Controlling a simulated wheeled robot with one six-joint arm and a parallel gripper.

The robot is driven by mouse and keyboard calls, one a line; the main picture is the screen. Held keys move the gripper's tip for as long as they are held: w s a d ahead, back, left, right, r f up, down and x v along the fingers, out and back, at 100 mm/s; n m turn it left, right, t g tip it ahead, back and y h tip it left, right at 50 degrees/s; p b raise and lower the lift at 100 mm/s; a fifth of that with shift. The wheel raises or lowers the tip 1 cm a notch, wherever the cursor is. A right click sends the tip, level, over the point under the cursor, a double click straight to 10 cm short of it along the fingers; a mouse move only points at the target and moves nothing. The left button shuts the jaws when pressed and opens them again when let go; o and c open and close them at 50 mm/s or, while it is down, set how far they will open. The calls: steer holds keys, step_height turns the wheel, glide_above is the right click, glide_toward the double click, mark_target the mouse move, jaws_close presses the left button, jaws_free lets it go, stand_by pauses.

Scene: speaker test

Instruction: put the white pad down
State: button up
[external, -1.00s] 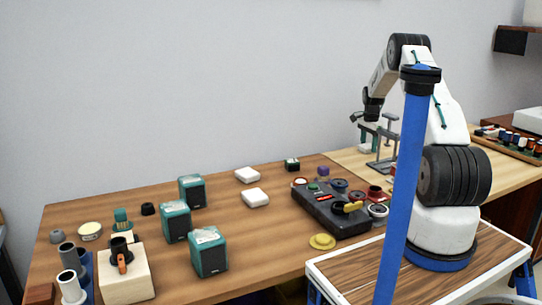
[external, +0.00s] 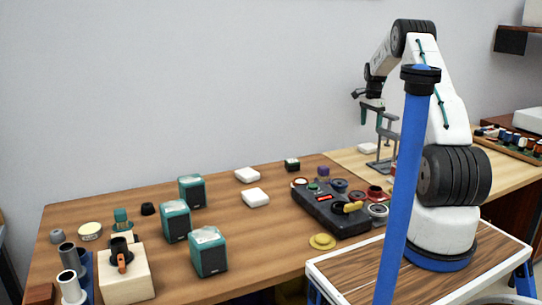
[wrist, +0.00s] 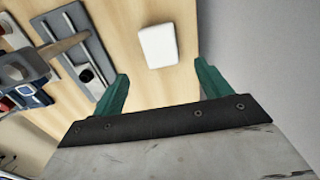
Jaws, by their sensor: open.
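A white pad (external: 367,148) lies flat on the light wood part of the bench, beside a grey stand. In the wrist view the white pad (wrist: 158,46) lies beyond and between my two green fingertips, with nothing gripping it. My gripper (wrist: 161,70) is open and empty. In the external view my gripper (external: 370,102) is up above the pad, clear of it, and its fingers are small there. Two more white pads (external: 247,175) (external: 256,197) lie on the darker wood at mid-bench.
The grey stand (external: 384,139) rises close to the right of the pad. Teal speaker boxes (external: 208,252) stand at centre left. A blue post (external: 404,180) hides part of the view. The bench's middle is mostly bare.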

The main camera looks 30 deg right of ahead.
steer(key=s+a+r+n, duration=0.4)
steer(key=s+a+r, duration=0.4)
steer(key=a+r, duration=0.3)
steer(key=s+a+r+n, duration=0.4)
steer(key=s+a+r, duration=0.4)
steer(key=a+r, duration=0.25)
steer(key=s+a+f+n, duration=0.1)
steer(key=s+a+n, duration=0.2)
steer(key=s, duration=0.7)
steer(key=s+a+f+n, duration=0.1)
steer(key=s+a+n, duration=0.2)
steer(key=s+a, duration=0.3)
steer(key=s+a+f+n+t, duration=0.1)
steer(key=s+a+n, duration=0.3)
steer(key=s, duration=1.1)
steer(key=shift+s+a, duration=0.3)
steer(key=shift+a, duration=0.2)
steer(key=shift+o, duration=0.5)
steer(key=shift+a, duration=0.1)
